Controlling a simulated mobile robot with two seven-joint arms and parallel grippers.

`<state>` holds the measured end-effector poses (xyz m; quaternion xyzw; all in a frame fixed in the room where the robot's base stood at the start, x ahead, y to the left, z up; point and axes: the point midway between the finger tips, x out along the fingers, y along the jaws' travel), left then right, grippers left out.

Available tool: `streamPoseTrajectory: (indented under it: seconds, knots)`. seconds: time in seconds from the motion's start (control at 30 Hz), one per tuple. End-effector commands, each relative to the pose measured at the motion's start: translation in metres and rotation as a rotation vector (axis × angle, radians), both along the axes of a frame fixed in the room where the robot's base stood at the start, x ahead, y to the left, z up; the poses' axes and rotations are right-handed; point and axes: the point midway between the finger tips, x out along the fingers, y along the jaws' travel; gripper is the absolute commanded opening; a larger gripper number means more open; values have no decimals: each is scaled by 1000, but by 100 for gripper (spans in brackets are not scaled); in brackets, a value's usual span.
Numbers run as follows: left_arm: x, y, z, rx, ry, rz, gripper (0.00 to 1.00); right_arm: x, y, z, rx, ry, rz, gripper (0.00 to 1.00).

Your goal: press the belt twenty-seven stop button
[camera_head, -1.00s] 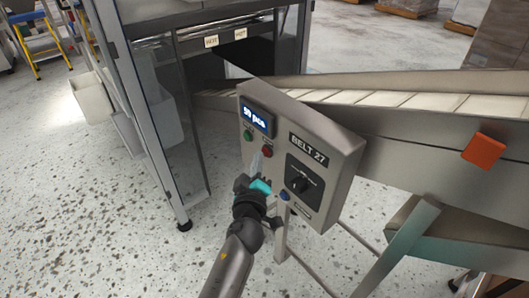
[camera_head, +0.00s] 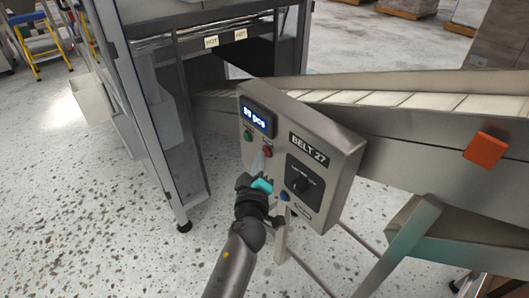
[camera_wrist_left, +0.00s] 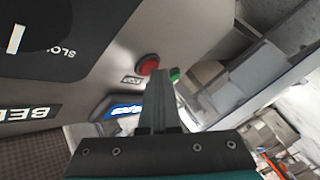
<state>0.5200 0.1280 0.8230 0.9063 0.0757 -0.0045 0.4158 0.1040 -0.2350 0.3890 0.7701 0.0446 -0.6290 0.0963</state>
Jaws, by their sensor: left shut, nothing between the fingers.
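The belt 27 control box (camera_head: 330,162) is a grey panel on a stand. Its red button (camera_head: 268,152) sits below the display, beside a green button (camera_head: 248,135). The red button also shows in the left wrist view (camera_wrist_left: 148,65), with the green button (camera_wrist_left: 174,74) partly behind the fingers. My left gripper (camera_head: 260,160) is shut and empty, its tips just below the red button in the head view. In the left wrist view the fingertips (camera_wrist_left: 158,74) overlap the button's lower right edge. I cannot tell whether they touch it. My right gripper is out of view.
A glazed machine frame (camera_head: 180,120) stands left.

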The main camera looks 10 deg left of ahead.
Motion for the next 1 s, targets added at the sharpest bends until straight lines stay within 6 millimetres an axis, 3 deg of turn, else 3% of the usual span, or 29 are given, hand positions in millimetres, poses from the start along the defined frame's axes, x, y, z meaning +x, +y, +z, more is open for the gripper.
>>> streamPoseTrajectory:
  seconds: [0.63,1.0]
  knots:
    - [-13,10,0,1,-1,-1,0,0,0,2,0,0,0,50]
    - [-41,31,0,0,1,1,0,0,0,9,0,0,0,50]
